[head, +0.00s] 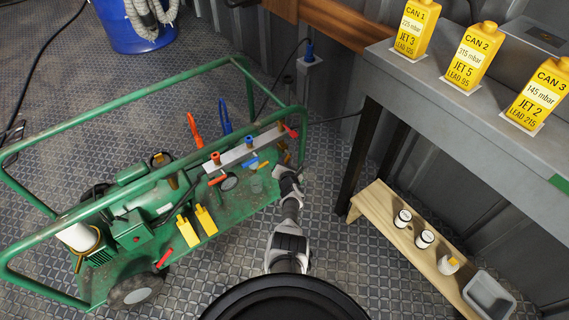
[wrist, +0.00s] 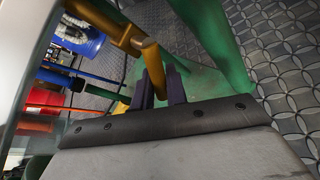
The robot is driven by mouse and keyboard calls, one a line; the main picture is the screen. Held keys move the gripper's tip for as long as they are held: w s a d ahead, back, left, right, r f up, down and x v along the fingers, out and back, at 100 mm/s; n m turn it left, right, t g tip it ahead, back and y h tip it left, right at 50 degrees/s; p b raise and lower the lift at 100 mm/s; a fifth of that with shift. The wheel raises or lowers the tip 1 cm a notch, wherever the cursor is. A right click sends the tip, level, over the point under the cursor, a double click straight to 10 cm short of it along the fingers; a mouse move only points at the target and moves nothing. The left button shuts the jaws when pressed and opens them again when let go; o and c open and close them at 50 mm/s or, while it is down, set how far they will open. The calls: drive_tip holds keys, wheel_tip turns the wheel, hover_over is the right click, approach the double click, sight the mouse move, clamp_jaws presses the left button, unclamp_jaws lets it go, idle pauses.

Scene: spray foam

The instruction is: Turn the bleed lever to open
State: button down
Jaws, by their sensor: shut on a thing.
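My gripper (head: 281,168) is at the right end of the grey manifold bar (head: 238,152) on the green cart. In the wrist view, its two dark fingers (wrist: 160,86) are shut on an orange-yellow lever (wrist: 153,60), which appears to be the bleed lever. The lever joins a brass-coloured fitting (wrist: 128,40) and stands between the fingers. In the head view the arm and fittings largely hide the grip.
The cart's green tube frame (head: 303,140) passes close beside my gripper. Red (head: 291,131) and blue (head: 252,163) levers sit along the bar. A wooden bench (head: 385,215) with small jars stands to the right, below a grey table (head: 450,110) with yellow cans. Floor between is clear.

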drive_tip(key=f+b, duration=0.1)
drive_tip(key=b, duration=0.2)
drive_tip(key=shift+w+d+n+t, duration=0.1)
drive_tip(key=shift+n+t, duration=0.3)
drive_tip(key=shift+w+d+n+t+h+b, duration=0.1)
drive_tip(key=shift+n+t+h+b, duration=0.25)
drive_tip(key=shift+b, duration=0.75)
drive_tip(key=shift+d+r+n+b, duration=0.15)
drive_tip(key=shift+n+b, duration=0.1)
drive_tip(key=shift+b, duration=0.2)
drive_tip(key=c, duration=1.5)
unclamp_jaws()
drive_tip(key=shift+r, duration=0.1)
